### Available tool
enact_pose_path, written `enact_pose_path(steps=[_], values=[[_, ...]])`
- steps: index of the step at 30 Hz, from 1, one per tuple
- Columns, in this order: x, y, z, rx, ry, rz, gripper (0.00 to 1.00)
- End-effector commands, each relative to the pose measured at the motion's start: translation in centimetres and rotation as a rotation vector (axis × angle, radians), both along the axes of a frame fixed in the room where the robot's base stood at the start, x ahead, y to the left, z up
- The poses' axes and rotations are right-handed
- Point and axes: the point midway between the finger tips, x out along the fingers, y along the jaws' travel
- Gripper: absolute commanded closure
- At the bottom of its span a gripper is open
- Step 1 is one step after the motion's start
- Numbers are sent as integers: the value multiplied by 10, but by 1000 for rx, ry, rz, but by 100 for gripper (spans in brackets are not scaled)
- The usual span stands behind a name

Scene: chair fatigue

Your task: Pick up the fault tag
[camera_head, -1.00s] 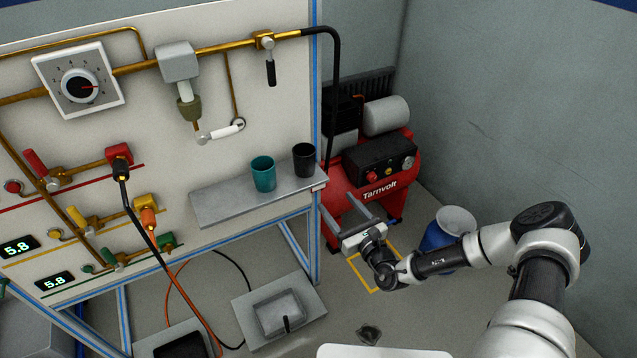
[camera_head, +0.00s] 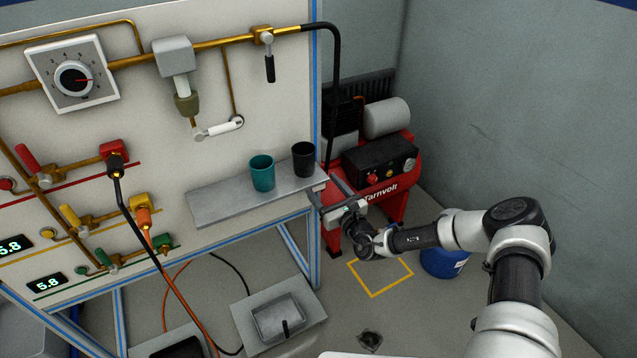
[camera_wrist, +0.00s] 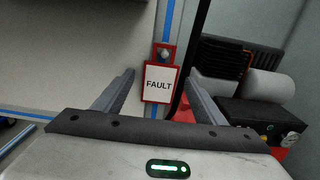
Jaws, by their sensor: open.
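The fault tag (camera_wrist: 159,83) is a red-edged white card reading FAULT. It shows in the wrist view, at the edge of the panel by the blue-striped post, with a round silver fixing at its top. My gripper (camera_wrist: 158,82) is open, with its two fingers apart on either side of the tag in that view. I cannot tell how far the fingertips are from the tag. In the head view my gripper (camera_head: 326,192) is by the right end of the grey shelf, and I cannot make out the tag there.
The shelf (camera_head: 225,205) holds a teal cup (camera_head: 262,173) and a black cup (camera_head: 303,159) close to my gripper. A black hose (camera_head: 336,90) hangs beside the post. A red compressor (camera_head: 385,185) stands behind my gripper. A blue drum (camera_head: 443,262) is on the floor.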

Motion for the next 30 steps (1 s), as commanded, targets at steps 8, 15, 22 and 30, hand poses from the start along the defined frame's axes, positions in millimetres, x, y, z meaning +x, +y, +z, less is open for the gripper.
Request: enact_pose_path(steps=[8, 15, 22, 30], values=[[0, 0, 0, 0, 0, 0, 76], [0, 0, 0, 0, 0, 0, 79], [-4, -3, 7, 0, 2, 0, 79], [-45, -32, 8, -2, 2, 0, 79]])
